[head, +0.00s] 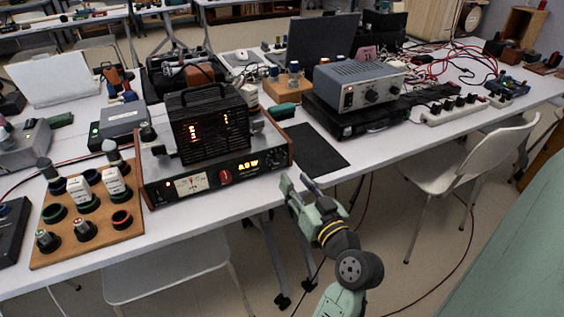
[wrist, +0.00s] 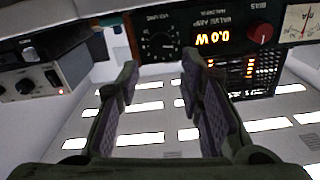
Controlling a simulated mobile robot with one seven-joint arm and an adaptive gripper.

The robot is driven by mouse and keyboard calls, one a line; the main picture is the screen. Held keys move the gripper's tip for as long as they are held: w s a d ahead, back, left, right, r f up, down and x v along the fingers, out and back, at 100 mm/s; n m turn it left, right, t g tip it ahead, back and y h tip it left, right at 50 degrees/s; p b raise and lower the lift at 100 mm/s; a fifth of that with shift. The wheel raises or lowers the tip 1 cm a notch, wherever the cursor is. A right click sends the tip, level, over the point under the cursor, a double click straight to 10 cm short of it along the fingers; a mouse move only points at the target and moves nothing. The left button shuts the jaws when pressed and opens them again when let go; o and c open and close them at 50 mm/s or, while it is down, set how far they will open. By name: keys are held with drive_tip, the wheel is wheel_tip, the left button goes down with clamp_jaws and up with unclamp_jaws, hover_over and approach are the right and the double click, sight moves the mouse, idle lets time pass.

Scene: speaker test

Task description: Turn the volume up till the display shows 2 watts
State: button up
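The valve amp (head: 215,177) stands on the white table in the head view, its front panel facing me. Its orange display (head: 248,163) appears upside down in the wrist view (wrist: 222,38) and reads 0.0 W. The black volume knob (wrist: 158,43), ringed by a marked scale, is on the panel beside the display. My gripper (head: 296,183) is open and empty, in front of the panel's right end. In the wrist view its fingers (wrist: 160,68) point toward the knob, which shows between and beyond the tips. They appear apart from it.
The amp also has a red bias knob (head: 225,177) and a needle meter (head: 190,184). A wooden board with several parts (head: 130,231) lies left of it. A grey box with knobs (head: 358,85) and a black mat (head: 318,152) are at right.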

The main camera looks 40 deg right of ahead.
sight(281, 162)
drive_tip(key=p+x, duration=0.1)
drive_tip(key=x, duration=0.7)
drive_tip(key=shift+p, duration=0.4)
clamp_jaws()
